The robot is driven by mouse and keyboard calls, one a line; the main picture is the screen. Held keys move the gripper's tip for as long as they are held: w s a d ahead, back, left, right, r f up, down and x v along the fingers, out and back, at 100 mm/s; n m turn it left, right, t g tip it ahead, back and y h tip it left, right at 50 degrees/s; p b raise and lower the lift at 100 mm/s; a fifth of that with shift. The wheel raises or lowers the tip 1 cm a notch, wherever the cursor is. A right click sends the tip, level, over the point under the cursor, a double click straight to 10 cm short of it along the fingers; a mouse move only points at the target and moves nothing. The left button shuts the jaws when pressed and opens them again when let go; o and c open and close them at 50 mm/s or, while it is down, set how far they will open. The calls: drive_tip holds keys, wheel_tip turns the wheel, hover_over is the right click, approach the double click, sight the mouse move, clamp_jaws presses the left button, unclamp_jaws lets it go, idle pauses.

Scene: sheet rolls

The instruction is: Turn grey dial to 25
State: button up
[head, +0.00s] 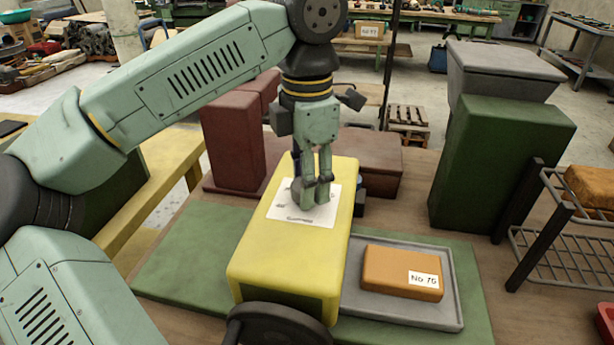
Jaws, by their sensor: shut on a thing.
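The grey dial (297,193) sits on a white scale plate (282,213) on top of a yellow box-shaped machine (260,245). My gripper (318,190) points straight down at the plate and is shut on the dial. Its fingers cover most of the dial, so only a part at the left shows. The marks on the plate are too small to read, and the dial's pointer setting cannot be told. A dark handwheel (275,325) is at the machine's near end.
A green mat (180,260) lies beneath. Dark red blocks (233,150) stand behind left, a green block (500,160) behind right. A wire rack (560,250) is at far right.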

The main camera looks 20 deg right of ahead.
drive_tip(key=shift+m, duration=0.3)
idle(0.4)
drive_tip(key=o, duration=1.2)
drive_tip(key=shift+c, duration=0.2)
wheel_tip(320, 180, up, 8)
drive_tip(key=shift+f, duration=0.25)
